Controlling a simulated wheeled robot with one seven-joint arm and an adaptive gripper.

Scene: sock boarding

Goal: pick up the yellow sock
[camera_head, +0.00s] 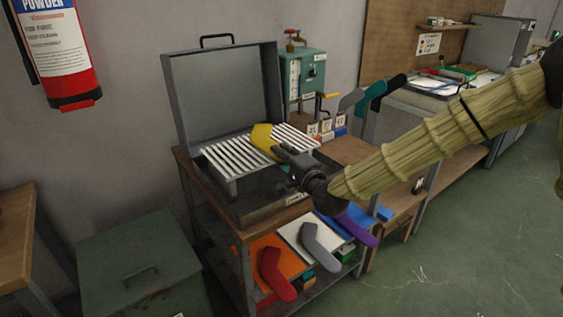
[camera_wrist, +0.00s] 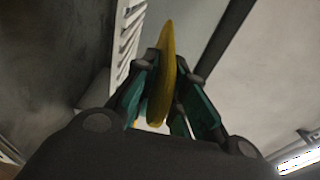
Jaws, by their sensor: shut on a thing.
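The yellow sock (camera_head: 263,136) shows in the head view above the slatted white rack in the open grey box. My gripper (camera_head: 285,152) is at its right side, shut on it. In the wrist view the yellow sock (camera_wrist: 166,62) stands edge-on between the two fingers of my gripper (camera_wrist: 165,95), which press on it from both sides. Part of the sock is hidden by the gripper in the head view. I cannot tell whether the sock touches the rack.
The white slatted rack (camera_head: 222,156) lies in the box with its raised lid (camera_head: 222,92). A teal machine (camera_head: 306,75) stands behind. Red (camera_head: 277,275), grey (camera_head: 320,250) and purple (camera_head: 357,232) socks are below on the lower shelf. A fire extinguisher (camera_head: 58,50) hangs upper left.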

